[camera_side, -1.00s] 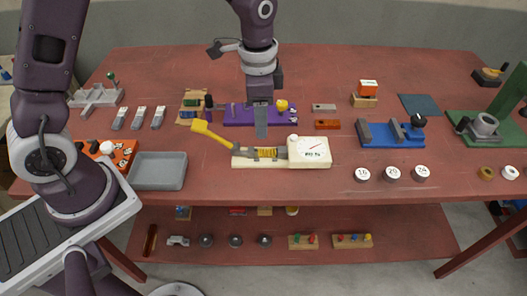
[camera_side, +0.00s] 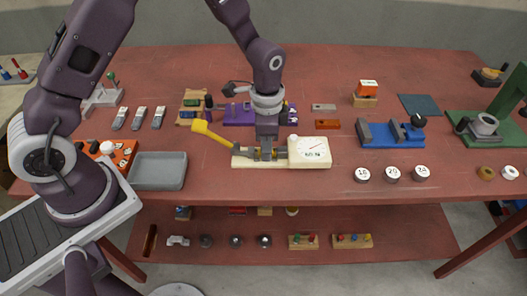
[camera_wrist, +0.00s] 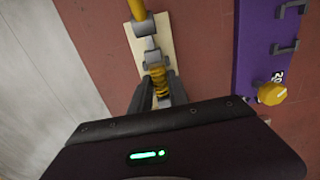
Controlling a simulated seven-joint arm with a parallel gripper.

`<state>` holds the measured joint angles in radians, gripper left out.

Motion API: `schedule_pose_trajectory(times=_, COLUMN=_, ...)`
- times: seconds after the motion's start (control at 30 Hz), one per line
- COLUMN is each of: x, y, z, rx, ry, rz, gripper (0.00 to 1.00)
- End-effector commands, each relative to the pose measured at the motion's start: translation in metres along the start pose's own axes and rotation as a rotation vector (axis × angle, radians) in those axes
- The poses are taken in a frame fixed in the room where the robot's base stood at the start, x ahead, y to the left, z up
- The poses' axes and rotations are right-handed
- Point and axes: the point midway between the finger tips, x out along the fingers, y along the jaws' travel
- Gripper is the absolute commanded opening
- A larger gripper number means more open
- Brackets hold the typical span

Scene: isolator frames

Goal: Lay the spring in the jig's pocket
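The jig is a cream base (camera_side: 243,163) with a yellow lever (camera_side: 212,133) at its left and a dial gauge block (camera_side: 310,150) at its right. It also shows in the wrist view (camera_wrist: 166,38). The yellow coil spring (camera_wrist: 158,82) lies lengthwise in the jig, between the lever side and the dial. In the side view my gripper mostly covers it. My gripper (camera_side: 266,156) is down at the spring, pointing straight down. In the wrist view its fingers (camera_wrist: 158,95) stand on either side of the spring. Whether they press on it or leave a small gap is unclear.
A purple fixture (camera_side: 238,115) stands close behind the jig. A grey tray (camera_side: 157,187) is to the left, and a blue vise-like fixture (camera_side: 390,142) to the right. Several round weights (camera_side: 392,174) stand at the front right. The table's front edge is close before the jig.

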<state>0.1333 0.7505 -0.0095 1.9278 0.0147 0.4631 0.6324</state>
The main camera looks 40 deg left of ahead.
Motion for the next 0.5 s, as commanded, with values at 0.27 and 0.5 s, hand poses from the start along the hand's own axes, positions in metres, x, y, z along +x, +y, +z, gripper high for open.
schedule_pose_trajectory(times=0.27, x=0.0, y=0.0, z=0.0, rx=0.0, ry=0.0, rz=0.0, gripper=0.0)
schedule_pose_trajectory(times=0.5, x=-0.035, y=-0.001, z=-0.001, rx=-0.001, ry=0.005, rz=-0.003, gripper=0.0)
